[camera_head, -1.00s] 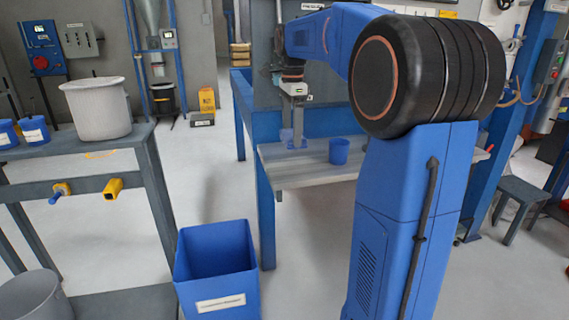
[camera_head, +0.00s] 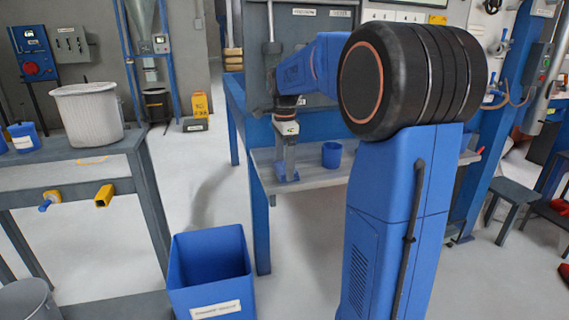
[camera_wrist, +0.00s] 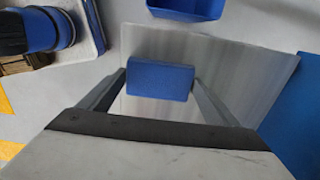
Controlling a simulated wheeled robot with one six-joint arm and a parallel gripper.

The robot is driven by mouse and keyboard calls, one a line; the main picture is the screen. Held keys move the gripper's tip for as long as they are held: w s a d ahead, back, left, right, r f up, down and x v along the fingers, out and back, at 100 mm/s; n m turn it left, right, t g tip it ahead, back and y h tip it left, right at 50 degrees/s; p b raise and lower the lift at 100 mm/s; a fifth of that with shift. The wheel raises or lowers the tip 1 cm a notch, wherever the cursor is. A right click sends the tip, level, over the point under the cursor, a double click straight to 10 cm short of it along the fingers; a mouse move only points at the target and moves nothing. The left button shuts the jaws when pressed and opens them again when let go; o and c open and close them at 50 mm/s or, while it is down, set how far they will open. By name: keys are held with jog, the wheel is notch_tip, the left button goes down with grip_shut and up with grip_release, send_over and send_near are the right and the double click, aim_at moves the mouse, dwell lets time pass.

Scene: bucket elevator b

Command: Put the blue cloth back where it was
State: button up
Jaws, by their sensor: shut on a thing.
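My gripper (camera_head: 286,174) is at the left end of the grey metal bench top (camera_head: 318,180), pointing down. In the wrist view, the blue cloth (camera_wrist: 160,82) shows as a flat, folded blue rectangle between the two fingers, which are shut on it. The bench top (camera_wrist: 235,75) lies below it there. In the head view, only small bits of blue show at the fingertips. I cannot tell whether the cloth touches the bench top. A blue cup (camera_head: 331,154) stands on the bench to the right of my gripper.
An open blue bin (camera_head: 211,270) stands on the floor in front, left of the bench. A table (camera_head: 65,170) at the left holds a large grey pot (camera_head: 88,115) and blue containers (camera_head: 23,137). A stool (camera_head: 515,192) stands at the right.

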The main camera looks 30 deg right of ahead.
aim_at(284, 167)
jog(key=shift+f, duration=0.1)
jog(key=o, duration=0.9)
jog(key=shift+o, duration=0.2)
notch_tip(284, 167, up, 12)
jog(key=s+a+f+n+t, duration=0.1)
jog(key=s+a+f+n, duration=0.4)
jog(key=s, duration=0.5)
jog(key=s+a+f+n+t, duration=0.2)
jog(key=s+a+f+n, duration=0.3)
jog(key=s+f+n, duration=0.3)
jog(key=s+a+f+n+t, duration=0.1)
jog(key=s+a+f+n, duration=0.4)
jog(key=s, duration=0.7)
notch_tip(284, 167, down, 2)
jog(key=n, duration=0.3)
jog(key=shift+s+a+f+t, duration=0.15)
jog(key=shift+a+t, duration=0.05)
jog(key=shift+t, duration=0.2)
